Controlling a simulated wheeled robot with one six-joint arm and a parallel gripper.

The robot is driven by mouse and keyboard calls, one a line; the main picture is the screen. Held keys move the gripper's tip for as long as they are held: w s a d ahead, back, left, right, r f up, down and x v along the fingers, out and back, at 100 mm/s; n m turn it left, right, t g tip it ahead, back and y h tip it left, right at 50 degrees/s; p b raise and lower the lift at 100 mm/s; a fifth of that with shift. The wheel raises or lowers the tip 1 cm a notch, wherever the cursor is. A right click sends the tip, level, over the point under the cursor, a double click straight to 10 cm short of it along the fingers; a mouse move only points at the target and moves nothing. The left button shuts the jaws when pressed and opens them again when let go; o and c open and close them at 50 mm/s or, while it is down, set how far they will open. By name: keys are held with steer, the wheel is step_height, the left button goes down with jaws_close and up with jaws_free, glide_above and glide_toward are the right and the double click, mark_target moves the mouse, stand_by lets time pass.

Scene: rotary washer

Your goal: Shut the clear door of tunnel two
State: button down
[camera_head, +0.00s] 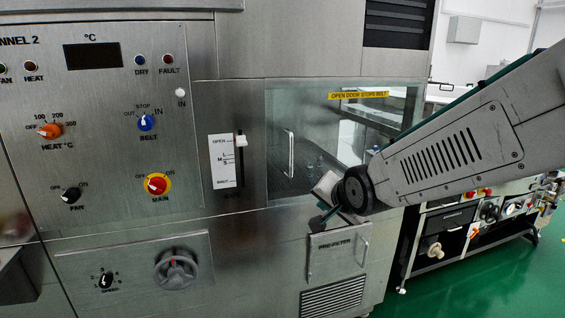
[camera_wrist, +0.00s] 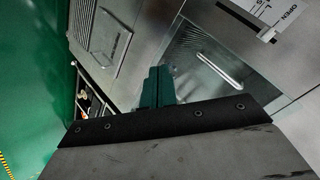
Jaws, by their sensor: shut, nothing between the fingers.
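The clear door (camera_head: 315,115) is a glass pane on the steel machine, with an upright bar handle (camera_head: 290,153) near its left side. A yellow label (camera_head: 358,95) about the open door stopping the belt is near its top. I cannot tell whether the door sits fully flush. My gripper (camera_head: 322,222) is shut and empty, just below the door's lower edge and right of the handle, apart from the handle. In the wrist view its green fingers (camera_wrist: 157,88) are together, with the door handle (camera_wrist: 222,72) beyond them to the right. My arm hides the door's lower right part.
The control panel (camera_head: 110,130) with knobs is left of the door. A slider (camera_head: 240,140) on a white scale is between them. The pre-filter cover (camera_head: 338,255) with its own handle is just under my gripper. Another machine (camera_head: 480,220) stands at right; green floor is open there.

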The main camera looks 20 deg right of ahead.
steer(key=w+a+r+m+t+y, duration=0.1)
steer(key=w+m+t, duration=0.5)
steer(key=w, duration=0.3)
steer(key=m+t, duration=0.1)
glide_toward(279, 158)
steer(key=shift+y, duration=0.4)
steer(key=w, duration=0.7)
steer(key=shift+a+f, duration=0.15)
